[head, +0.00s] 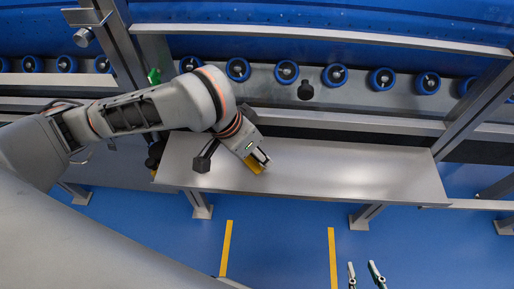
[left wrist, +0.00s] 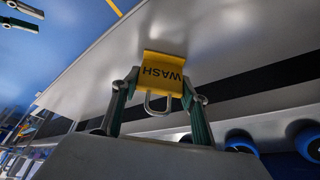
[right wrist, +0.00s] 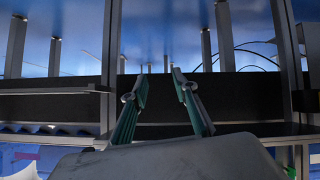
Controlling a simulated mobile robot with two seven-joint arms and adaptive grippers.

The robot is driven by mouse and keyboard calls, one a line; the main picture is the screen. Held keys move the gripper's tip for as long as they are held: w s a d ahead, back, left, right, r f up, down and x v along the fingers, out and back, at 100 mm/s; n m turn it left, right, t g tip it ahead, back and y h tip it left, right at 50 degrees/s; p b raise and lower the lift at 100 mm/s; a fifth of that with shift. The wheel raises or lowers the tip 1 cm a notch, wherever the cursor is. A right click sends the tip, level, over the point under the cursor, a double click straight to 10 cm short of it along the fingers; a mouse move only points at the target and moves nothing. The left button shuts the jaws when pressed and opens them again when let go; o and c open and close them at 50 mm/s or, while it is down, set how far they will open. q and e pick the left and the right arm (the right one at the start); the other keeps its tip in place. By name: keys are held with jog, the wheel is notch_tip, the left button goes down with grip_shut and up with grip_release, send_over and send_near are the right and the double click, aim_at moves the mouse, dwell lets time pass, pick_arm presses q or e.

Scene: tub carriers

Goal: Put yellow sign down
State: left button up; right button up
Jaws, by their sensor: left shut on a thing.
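The yellow sign (left wrist: 165,77) carries the black word WASH, upside down in the left wrist view, and has a metal loop handle. My left gripper (head: 261,159) is shut on it, with a finger at each side in the left wrist view. In the head view a yellow bit of the sign (head: 254,167) shows beside the fingers, over the grey metal shelf (head: 340,175). The sign is at or close above the shelf surface; I cannot tell if it touches. My right gripper (head: 362,266) is open and empty, low in front of the shelf; its fingers also show in the right wrist view (right wrist: 160,76).
The shelf is bare to the right of the left gripper. Behind it run a rail and a row of blue rollers (head: 287,71). A metal post (head: 470,105) stands at the shelf's right end. Yellow stripes (head: 333,258) mark the blue floor in front.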

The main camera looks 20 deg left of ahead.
pick_arm(q)
jog(key=shift+r, duration=0.15)
pick_arm(e)
jog(key=shift+w+r, duration=0.35)
jog(key=shift+r, duration=0.1)
pick_arm(q)
jog(key=o, duration=1)
jog(key=shift+o, duration=0.3)
jog(key=shift+s+a+r+p, duration=0.1)
jog(key=shift+a+r+p, duration=0.1)
jog(key=shift+r+p, duration=0.7)
jog(key=p+v, duration=0.6)
jog(key=v, duration=0.4)
jog(key=shift+s, duration=0.3)
pick_arm(e)
jog(key=shift+s+d+r, duration=0.55)
jog(key=shift+s+r, duration=0.15)
jog(key=shift+r, duration=0.2)
